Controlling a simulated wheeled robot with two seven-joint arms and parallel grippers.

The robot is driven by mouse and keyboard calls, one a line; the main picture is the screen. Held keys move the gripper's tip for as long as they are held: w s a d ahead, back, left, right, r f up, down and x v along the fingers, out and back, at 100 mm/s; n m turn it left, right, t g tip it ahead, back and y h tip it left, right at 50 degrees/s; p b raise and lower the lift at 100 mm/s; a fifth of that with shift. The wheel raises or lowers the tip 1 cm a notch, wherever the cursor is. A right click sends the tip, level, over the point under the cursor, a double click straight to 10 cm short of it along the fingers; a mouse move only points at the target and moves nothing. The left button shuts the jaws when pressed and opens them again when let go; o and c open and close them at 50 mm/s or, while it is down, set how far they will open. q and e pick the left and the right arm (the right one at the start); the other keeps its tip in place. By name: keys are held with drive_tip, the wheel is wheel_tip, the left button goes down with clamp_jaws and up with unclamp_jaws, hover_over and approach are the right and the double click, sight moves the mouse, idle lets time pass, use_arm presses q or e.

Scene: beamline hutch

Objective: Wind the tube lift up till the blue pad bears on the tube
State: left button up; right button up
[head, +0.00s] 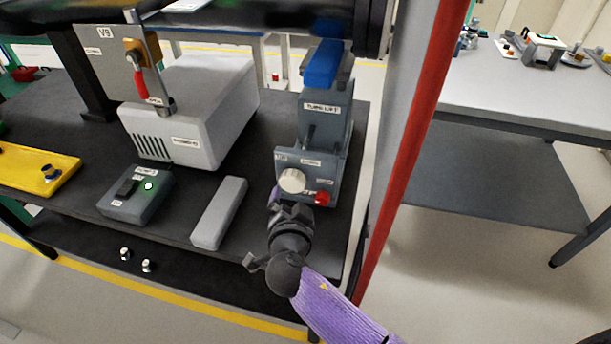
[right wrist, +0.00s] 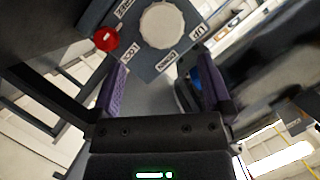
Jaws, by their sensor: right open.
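The tube lift (head: 325,125) is a grey-blue unit at the right end of the black bench. The blue pad (head: 324,64) tops it, close to the black tube (head: 240,20); I cannot tell from this angle whether they touch. On its front are a round white knob (head: 291,180) and a red knob (head: 322,198). My right gripper (head: 285,200) is in front of the white knob, open and empty. In the right wrist view the white knob (right wrist: 160,26) is ahead of the parted purple fingers (right wrist: 158,78), with the red knob (right wrist: 105,39) to its left. My left gripper is out of view.
A pale pump-like box (head: 200,115), a small control box (head: 137,195) with a green light and a light grey bar (head: 219,213) are left of the lift. A red-edged post (head: 405,150) rises close on the right.

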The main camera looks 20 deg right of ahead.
sight(292, 186)
drive_tip(key=b+x, duration=0.1)
drive_tip(key=x, duration=0.3)
drive_tip(key=b+x, duration=0.1)
drive_tip(key=x, duration=0.3)
drive_tip(key=shift+w+a+f+b, duration=0.1)
drive_tip(key=shift+a+f+b, duration=0.1)
drive_tip(key=shift+b, duration=0.2)
drive_tip(key=shift+w+d, duration=0.15)
drive_tip(key=shift+w, duration=0.2)
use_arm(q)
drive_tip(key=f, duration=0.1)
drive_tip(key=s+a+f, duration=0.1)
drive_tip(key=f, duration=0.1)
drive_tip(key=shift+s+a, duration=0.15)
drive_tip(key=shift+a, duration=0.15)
use_arm(e)
drive_tip(key=c, duration=0.3)
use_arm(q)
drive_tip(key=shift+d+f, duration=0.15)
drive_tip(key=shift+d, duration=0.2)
use_arm(e)
drive_tip(key=c, duration=0.8)
